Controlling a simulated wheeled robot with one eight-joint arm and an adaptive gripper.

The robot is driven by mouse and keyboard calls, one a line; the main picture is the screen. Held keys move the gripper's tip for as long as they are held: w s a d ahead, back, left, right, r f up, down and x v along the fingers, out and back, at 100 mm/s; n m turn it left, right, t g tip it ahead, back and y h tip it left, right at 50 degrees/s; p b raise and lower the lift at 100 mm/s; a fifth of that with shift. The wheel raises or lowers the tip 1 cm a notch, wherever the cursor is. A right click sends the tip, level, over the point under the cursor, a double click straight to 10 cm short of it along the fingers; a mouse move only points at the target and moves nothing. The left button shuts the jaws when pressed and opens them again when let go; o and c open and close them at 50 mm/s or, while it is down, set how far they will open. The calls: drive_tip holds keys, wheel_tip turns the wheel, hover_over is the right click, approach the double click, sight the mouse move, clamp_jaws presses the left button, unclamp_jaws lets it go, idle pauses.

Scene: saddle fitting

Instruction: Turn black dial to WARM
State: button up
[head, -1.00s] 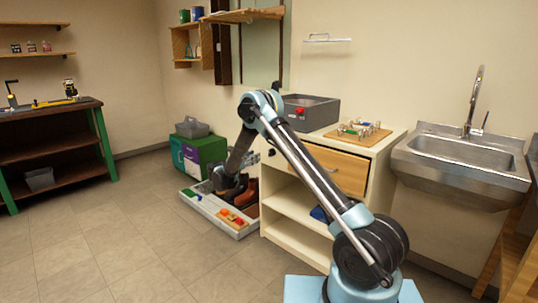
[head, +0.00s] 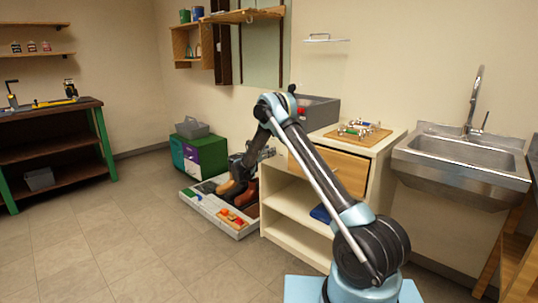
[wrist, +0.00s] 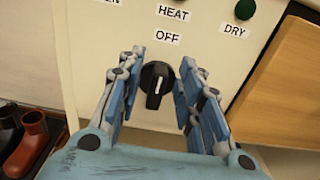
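The black dial (wrist: 157,78) is on a cream panel (wrist: 90,35) in the wrist view, with a white pointer line that runs toward the lower part of the dial. The OFF label (wrist: 167,38) is just above it, with HEAT (wrist: 173,14) higher and DRY (wrist: 235,31) to the right. I see no WARM label. My gripper (wrist: 162,66) is open, its blue fingers on either side of the dial; contact cannot be told. In the head view my gripper is low beside the cabinet, largely hidden, and the dial is not visible.
A green knob (wrist: 245,8) is above DRY. A wooden drawer front (wrist: 280,85) is close on the right. Boots (wrist: 28,140) stand at left, in the floor tray (head: 232,230) beside the cream cabinet (head: 298,232). A grey box (head: 322,110) sits on top.

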drive_tip(key=shift+c, duration=0.3)
clamp_jaws()
drive_tip(key=shift+s+d+f+m, duration=0.2)
drive_tip(key=shift+d+f+m, duration=0.1)
drive_tip(key=shift+m, duration=2.65)
drive_tip(key=shift+s+d+f+m, duration=0.25)
drive_tip(key=shift+f+m, duration=0.1)
drive_tip(key=shift+m, duration=2.65)
drive_tip(key=shift+s+d+f+m, duration=0.2)
drive_tip(key=shift+d+f+m, duration=0.1)
drive_tip(key=shift+m, duration=2.65)
